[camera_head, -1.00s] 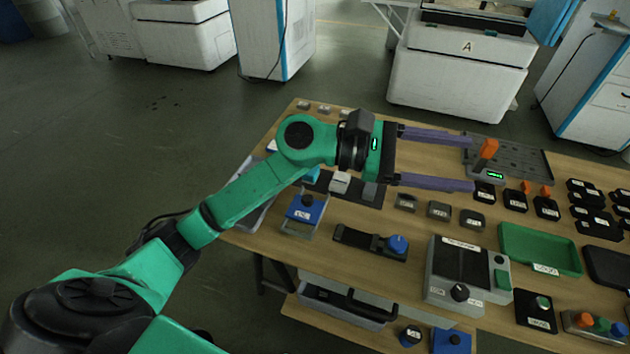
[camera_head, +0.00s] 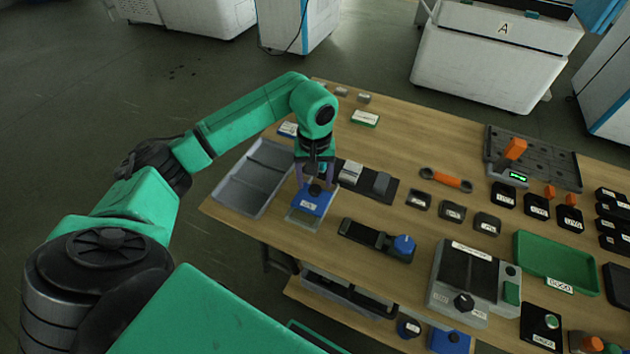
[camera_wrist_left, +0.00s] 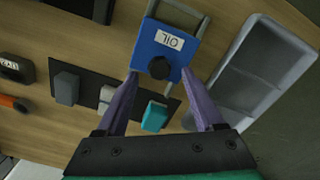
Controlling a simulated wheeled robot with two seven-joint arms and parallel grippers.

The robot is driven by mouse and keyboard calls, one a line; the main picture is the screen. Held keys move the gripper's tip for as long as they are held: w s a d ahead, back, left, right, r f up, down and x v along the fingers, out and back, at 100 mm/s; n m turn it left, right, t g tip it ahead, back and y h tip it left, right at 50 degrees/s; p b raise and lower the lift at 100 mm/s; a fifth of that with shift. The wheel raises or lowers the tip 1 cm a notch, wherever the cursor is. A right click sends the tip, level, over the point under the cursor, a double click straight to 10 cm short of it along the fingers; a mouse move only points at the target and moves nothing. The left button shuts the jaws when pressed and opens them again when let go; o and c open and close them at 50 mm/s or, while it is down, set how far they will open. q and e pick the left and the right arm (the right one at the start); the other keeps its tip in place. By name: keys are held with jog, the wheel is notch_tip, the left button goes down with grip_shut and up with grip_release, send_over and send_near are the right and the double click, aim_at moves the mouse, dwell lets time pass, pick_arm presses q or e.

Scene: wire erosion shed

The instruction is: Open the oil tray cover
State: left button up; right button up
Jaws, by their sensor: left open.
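The oil tray cover (camera_head: 313,202) is a blue lid with a black knob and a white label, lying over a small grey-framed tray at the table's left front. The wrist view shows the cover (camera_wrist_left: 150,52) with its label reading OIL and its round black knob (camera_wrist_left: 160,67). My left gripper (camera_head: 315,185) points down over the cover. In the wrist view its two purple fingers (camera_wrist_left: 160,85) are spread, one on each side of the knob, with nothing held. Whether the fingertips touch the cover cannot be told. My right gripper is not in view.
A grey metal tray (camera_head: 231,190) lies left of the oil tray. A black mat (camera_head: 388,199) with grey blocks is to its right, and a black fixture with a blue knob (camera_head: 403,244) is at front right. Bare wood lies behind, with an orange-handled wrench (camera_head: 446,180).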

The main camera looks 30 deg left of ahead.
aim_at(312, 197)
pick_arm(q)
jog(key=shift+f, duration=1.15)
grip_shut()
dwell(0.5)
